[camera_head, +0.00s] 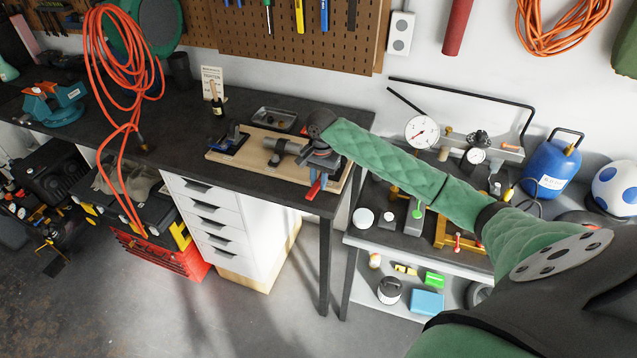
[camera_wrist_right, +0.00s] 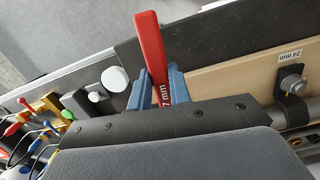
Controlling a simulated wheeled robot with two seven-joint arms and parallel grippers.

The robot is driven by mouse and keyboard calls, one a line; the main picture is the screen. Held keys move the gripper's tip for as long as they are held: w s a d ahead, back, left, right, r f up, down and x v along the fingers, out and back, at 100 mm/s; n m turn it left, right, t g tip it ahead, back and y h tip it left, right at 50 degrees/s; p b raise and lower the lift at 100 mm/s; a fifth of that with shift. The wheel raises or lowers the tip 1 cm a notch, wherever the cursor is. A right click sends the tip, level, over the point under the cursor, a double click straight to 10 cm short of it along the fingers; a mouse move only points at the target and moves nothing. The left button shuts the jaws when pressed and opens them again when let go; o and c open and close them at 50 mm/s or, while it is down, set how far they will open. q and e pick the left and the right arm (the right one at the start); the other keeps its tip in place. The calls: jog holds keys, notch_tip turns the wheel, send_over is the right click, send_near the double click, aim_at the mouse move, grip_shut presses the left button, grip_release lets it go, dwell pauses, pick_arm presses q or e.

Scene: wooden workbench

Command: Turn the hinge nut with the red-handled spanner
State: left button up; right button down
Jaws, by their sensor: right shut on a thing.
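My right gripper (camera_head: 318,172) is over the front right part of a wooden board on the bench. Its blue fingers (camera_wrist_right: 157,88) are shut on the red-handled spanner (camera_wrist_right: 150,45). The red handle sticks out beyond the fingers; it also shows below the gripper in the head view (camera_head: 314,190). Its marking ends in "7 mm"; the first part is hidden. The spanner's head is hidden. A metal hex nut (camera_wrist_right: 291,80) on a black bracket sits by a "24 mm" label in the wrist view, apart from the visible handle. My left gripper is out of view.
The wooden board (camera_head: 225,160) carries a grey cylindrical fixture (camera_head: 285,145) and a blue-and-black part (camera_head: 233,137). A metal tray (camera_head: 273,118) stands behind. A cart (camera_head: 395,240) with gauges and tools stands right of the bench. An orange cable (camera_head: 100,60) hangs at left.

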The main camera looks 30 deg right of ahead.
jog(key=shift+r, duration=1.85)
